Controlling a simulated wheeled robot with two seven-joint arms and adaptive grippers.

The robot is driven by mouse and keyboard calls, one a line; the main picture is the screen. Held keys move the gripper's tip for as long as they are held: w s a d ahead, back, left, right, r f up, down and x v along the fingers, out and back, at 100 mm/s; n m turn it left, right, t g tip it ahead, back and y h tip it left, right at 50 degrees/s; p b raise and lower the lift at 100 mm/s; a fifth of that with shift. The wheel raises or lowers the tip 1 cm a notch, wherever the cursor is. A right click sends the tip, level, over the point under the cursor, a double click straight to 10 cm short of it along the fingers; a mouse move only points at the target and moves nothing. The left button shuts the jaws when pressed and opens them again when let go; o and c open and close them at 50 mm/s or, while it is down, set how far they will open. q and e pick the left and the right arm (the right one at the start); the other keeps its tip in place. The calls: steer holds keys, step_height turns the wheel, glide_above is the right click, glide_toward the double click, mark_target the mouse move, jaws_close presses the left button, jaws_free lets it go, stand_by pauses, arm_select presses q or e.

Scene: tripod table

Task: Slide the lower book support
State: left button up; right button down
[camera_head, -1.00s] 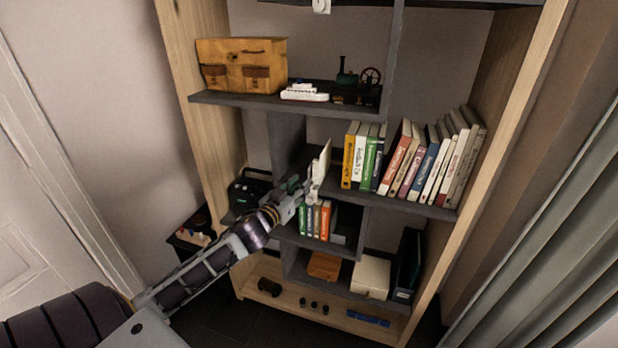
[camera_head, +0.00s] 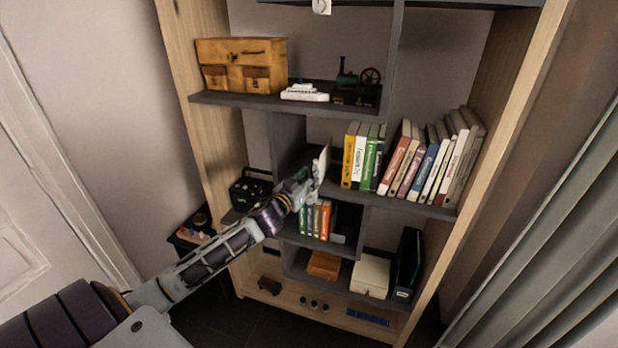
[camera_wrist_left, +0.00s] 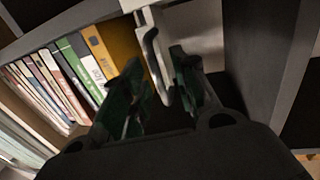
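The lower book support (camera_head: 322,164) is a thin white piece at the left of the book row on the middle shelf. In the left wrist view the white support (camera_wrist_left: 151,50) reaches down from the top edge, beside a yellow book. My left gripper (camera_head: 305,190) is at the support. In the left wrist view its two dark green fingers (camera_wrist_left: 162,86) are apart, with the support's lower part between or just behind them; contact cannot be told. My right gripper is in neither view.
Upright books (camera_head: 360,160) stand right of the support, the yellow one nearest. A dark vertical divider (camera_wrist_left: 262,50) stands on the other side. Smaller books (camera_head: 316,219) sit below the gripper. Another white piece (camera_head: 321,6) shows at the top.

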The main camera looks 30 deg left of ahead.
arm_select(q)
steer(key=shift+w, duration=0.3)
jaws_close()
stand_by(0.4)
